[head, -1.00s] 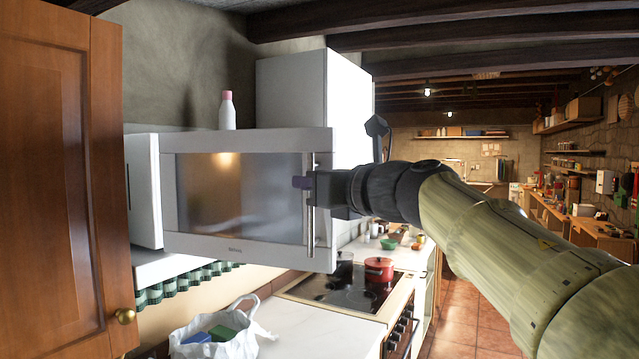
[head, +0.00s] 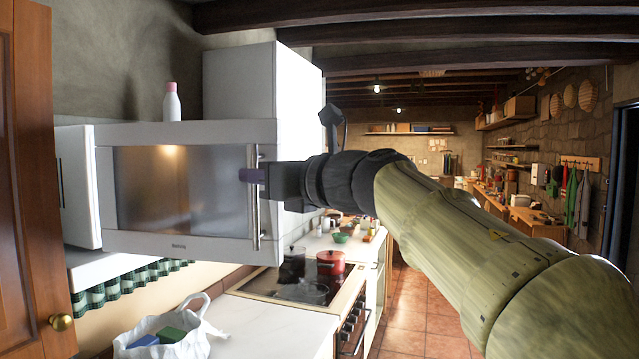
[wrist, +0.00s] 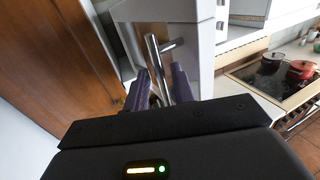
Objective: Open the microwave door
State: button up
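The white microwave (head: 77,188) stands at the left on a white shelf, its near side with a black slot showing. Its door (head: 187,251) is swung wide out to the right, with the dark window and outer face toward the head camera. The vertical metal handle (head: 256,222) is at the door's right edge. My gripper (head: 250,176) reaches it from the right at mid-height. The microwave's inside is hidden behind the door.
A wooden cabinet door with a brass knob (head: 61,322) stands at the near left. Below are a white bag (head: 190,343), the stove (head: 262,287) and a red pot (head: 330,262). A bottle (head: 172,103) stands above the microwave. Tiled floor (head: 415,315) is clear to the right.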

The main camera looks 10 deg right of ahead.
jog(key=b+v, duration=0.3)
jog(key=v, duration=1.2)
jog(key=shift+s, duration=0.25)
jog(key=shift+r, duration=0.1)
